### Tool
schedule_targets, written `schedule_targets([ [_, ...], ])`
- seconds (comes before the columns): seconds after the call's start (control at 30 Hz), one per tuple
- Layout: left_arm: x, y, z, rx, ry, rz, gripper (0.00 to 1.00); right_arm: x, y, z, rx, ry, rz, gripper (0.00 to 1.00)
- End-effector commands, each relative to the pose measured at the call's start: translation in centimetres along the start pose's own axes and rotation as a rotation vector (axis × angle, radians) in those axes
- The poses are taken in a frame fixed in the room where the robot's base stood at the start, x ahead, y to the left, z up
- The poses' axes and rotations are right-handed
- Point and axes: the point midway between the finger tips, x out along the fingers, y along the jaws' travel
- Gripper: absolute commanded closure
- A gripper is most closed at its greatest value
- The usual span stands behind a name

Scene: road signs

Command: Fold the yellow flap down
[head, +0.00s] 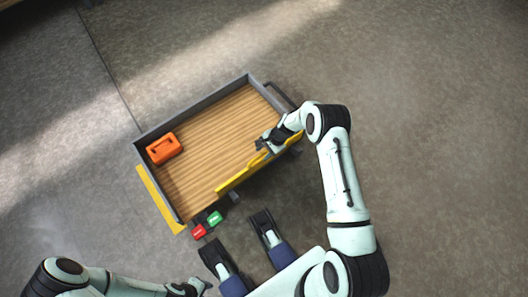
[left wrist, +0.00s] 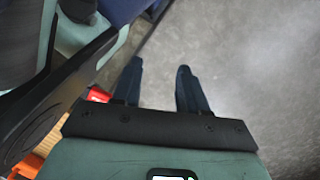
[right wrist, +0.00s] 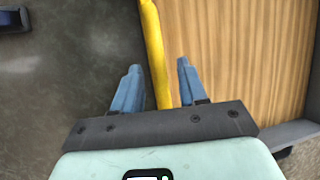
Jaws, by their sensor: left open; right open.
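A tray-like cart bed has a wooden floor (head: 205,150) and grey walls. A yellow flap (head: 236,180) runs along its near right side and seems to stand up; its yellow top edge also shows in the right wrist view (right wrist: 153,50). My right gripper (head: 262,143) is at the far part of this flap, open, with the yellow edge passing between its fingers (right wrist: 157,85); I cannot tell whether they touch it. Another yellow strip (head: 160,200) lies outside the bed's left side. My left gripper (head: 198,286) is open and empty, low in the head view, away from the bed.
An orange block (head: 163,148) sits in the bed's left corner. A red piece (head: 199,231) and a green piece (head: 215,218) are at the bed's near corner. A dark handle bar (head: 283,95) is at the far right end. The grey floor around is clear.

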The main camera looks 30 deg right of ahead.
Motion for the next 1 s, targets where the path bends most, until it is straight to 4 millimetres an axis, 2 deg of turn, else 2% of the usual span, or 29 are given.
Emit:
schedule_targets([
  [0.27,0.1,-0.1,0.1,-0.002,-0.005,-0.002,0.57,0.2,0.0,0.0,0.000,0.000,0.000,0.58],
  [0.3,0.1,-0.1,0.1,-0.002,-0.005,-0.002,0.57,0.2,0.0,0.0,0.000,0.000,0.000,0.61],
  [0.37,0.1,-0.1,0.1,-0.001,-0.005,-0.002,0.57,0.2,0.0,0.0,0.000,0.000,0.000,0.81],
  [0.4,0.1,-0.1,0.1,-0.001,-0.005,-0.002,0.57,0.2,0.0,0.0,0.000,0.000,0.000,0.94],
  [0.43,0.1,-0.1,0.1,-0.001,-0.004,-0.002,0.57,0.2,0.0,0.0,0.000,0.000,0.000,1.00],
  [0.77,-0.2,0.1,-0.1,0.003,0.006,0.003,0.57,0.1,0.2,0.0,-0.002,0.000,-0.012,1.00],
  [1.0,-1.5,1.5,-1.6,0.022,0.069,0.030,0.57,-0.3,1.4,-0.2,-0.027,-0.001,-0.085,1.00],
])
